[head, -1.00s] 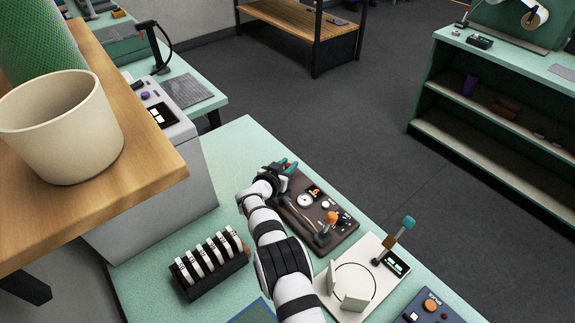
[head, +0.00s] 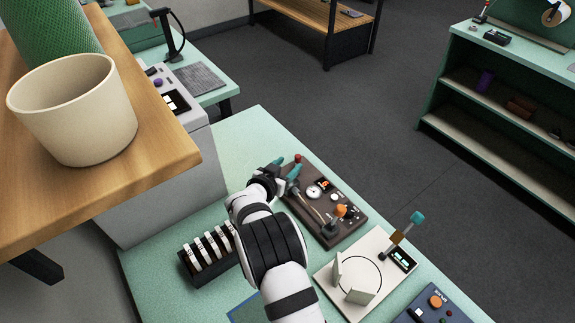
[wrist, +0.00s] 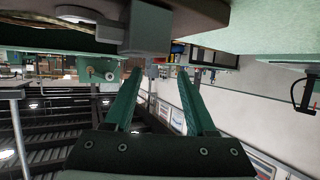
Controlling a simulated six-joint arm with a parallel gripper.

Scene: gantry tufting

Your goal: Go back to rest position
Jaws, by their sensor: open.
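My gripper (head: 285,172) is over the green table (head: 262,128), at the far left end of the dark control panel (head: 336,212). In the wrist view its two green fingers (wrist: 157,90) stand apart with nothing between them. In the head view the fingertips are small and partly hidden behind my wrist. My white and black arm reaches forward from the bottom edge of the head view.
A rack of white discs (head: 210,250) stands left of my arm. A white plate with a lever (head: 340,303) and a blue box (head: 436,312) lie to the right. A cream pot (head: 85,125) sits on a wooden shelf (head: 165,150). The table's far corner is clear.

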